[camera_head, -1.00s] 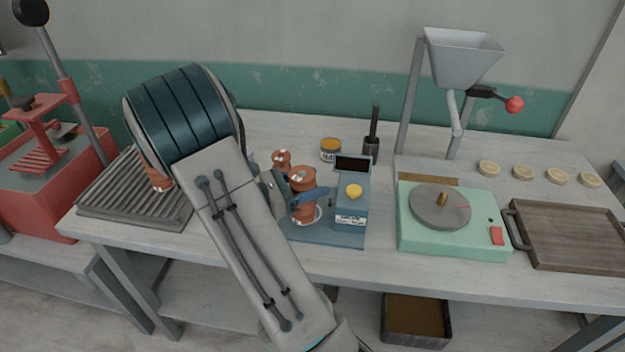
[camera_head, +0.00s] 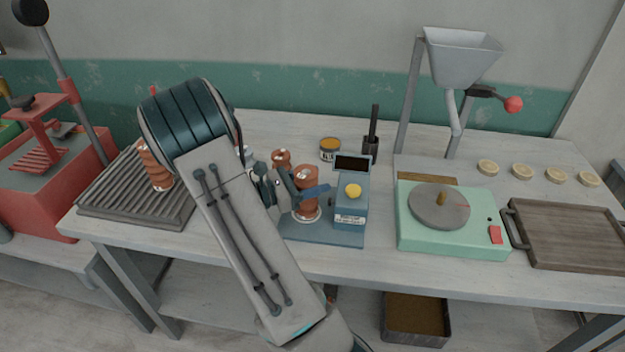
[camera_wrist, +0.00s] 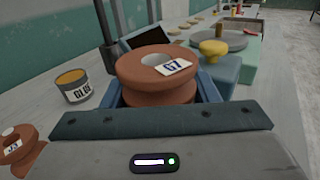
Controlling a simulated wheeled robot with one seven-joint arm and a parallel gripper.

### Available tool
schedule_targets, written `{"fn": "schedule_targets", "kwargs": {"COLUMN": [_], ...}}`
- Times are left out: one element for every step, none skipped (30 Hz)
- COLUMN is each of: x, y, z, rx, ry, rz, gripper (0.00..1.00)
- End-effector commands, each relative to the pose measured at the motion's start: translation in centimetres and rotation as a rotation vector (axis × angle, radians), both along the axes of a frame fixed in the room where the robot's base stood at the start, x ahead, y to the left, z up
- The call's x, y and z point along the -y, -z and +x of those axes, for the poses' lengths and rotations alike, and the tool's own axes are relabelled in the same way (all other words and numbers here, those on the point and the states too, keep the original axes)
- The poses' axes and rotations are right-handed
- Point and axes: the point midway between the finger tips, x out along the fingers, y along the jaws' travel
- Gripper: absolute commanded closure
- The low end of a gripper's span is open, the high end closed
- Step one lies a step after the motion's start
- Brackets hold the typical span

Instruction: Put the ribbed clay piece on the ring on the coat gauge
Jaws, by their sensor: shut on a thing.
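The gauge has a dark display and a yellow knob (camera_head: 353,191).
Another clay piece (camera_head: 281,158) stands just behind, and one (camera_head: 155,170) on the grey ribbed rack (camera_head: 130,210). A glue tin (camera_head: 330,149) and a dark holder (camera_head: 371,150) stand behind the gauge. A green turntable unit (camera_head: 455,240) is to the right.

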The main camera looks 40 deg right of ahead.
Motion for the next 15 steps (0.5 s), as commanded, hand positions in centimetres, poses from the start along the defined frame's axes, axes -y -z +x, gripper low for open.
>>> {"fn": "schedule_targets", "kwargs": {"x": [-0.01,-0.01,-0.01,0.0,0.0,0.0,0.0,0.0,0.0,0.0,0.0,0.0,0.01,-0.21,-0.67], "y": [0.06,0.04,0.04,0.04,0.04,0.04,0.04,0.04,0.03,0.02,-0.04,-0.21,-0.42,-0.33,-0.17], "z": [0.0,0.0,0.0,0.0,-0.01,-0.01,-0.01,-0.01,-0.01,-0.01,-0.01,-0.01,-0.01,0.08,0.27], "rx": [0.0,0.0,0.0,0.0,0.0,0.0,0.0,0.0,0.0,0.0,0.0,0.0,0.001,0.0,0.001], "ry": [0.0,0.0,0.0,0.0,0.0,0.0,0.0,0.0,0.0,0.0,0.0,0.0,0.0,-0.001,-0.003], "rz": [0.0,0.0,0.0,0.0,0.0,0.0,0.0,0.0,0.0,0.0,0.0,0.0,0.0,0.0,0.001], "gripper": [0.38,0.29,0.24,0.24,0.24,0.24,0.24,0.24,0.24,0.24,0.24,0.24,0.24,0.24,0.24]}}
